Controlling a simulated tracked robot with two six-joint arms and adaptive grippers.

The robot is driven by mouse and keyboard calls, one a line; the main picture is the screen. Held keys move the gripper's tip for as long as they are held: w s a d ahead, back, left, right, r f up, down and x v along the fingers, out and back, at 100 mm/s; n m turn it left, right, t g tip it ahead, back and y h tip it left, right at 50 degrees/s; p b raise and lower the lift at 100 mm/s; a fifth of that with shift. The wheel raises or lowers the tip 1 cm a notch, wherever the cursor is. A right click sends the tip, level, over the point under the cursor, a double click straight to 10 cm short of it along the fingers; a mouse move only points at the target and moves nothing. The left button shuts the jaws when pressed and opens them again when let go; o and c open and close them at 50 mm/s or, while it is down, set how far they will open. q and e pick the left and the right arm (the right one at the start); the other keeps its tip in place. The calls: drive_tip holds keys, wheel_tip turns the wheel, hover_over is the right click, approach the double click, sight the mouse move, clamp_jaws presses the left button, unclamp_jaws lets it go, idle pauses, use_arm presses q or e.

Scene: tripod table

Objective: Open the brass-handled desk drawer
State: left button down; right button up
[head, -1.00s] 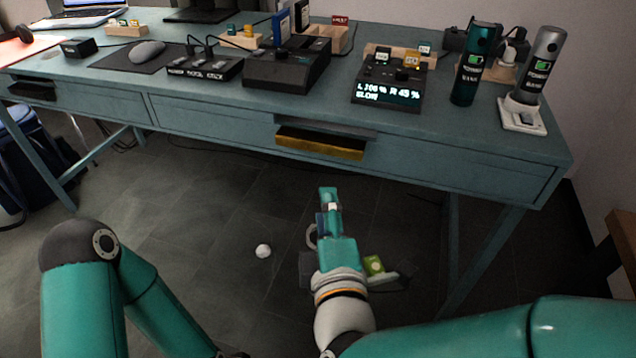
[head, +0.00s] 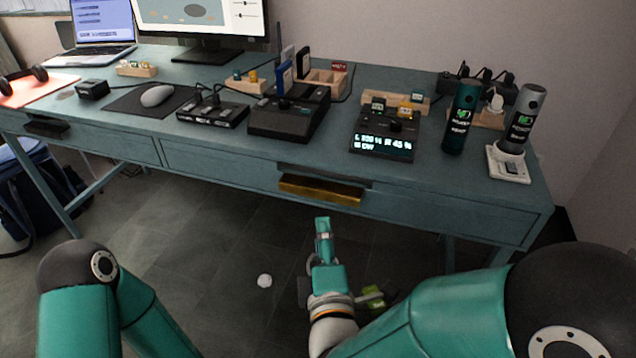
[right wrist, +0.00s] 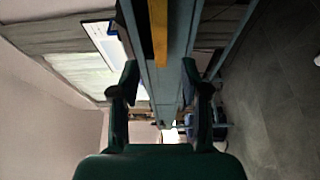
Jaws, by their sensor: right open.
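The blue-grey desk (head: 215,165) has a wide drawer (head: 430,205) in its front at the right. The drawer's front looks flush with the desk. Its brass handle (head: 322,190) is a long bar below a dark recess. My right gripper (head: 323,222) is just below and in front of the handle, apart from it in the head view. In the right wrist view my right gripper (right wrist: 160,78) is open, its two fingers spread and empty. The brass handle (right wrist: 159,35) lies beyond and between them. My left arm shows at the left; its gripper is out of view.
A white ball (head: 265,281) lies on the floor. The floor before the desk is mostly clear.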

sight(318, 197)
drive_tip(key=w, duration=0.4)
drive_tip(key=w+p, duration=0.1)
drive_tip(key=w, duration=0.2)
drive_tip(key=w+a, duration=0.1)
drive_tip(key=w, duration=0.3)
drive_tip(key=shift+w+f, duration=0.15)
drive_tip(key=shift+w, duration=0.15)
drive_tip(key=shift+c, duration=0.4)
drive_tip(key=c, duration=0.8)
drive_tip(key=shift+s+f, duration=0.1)
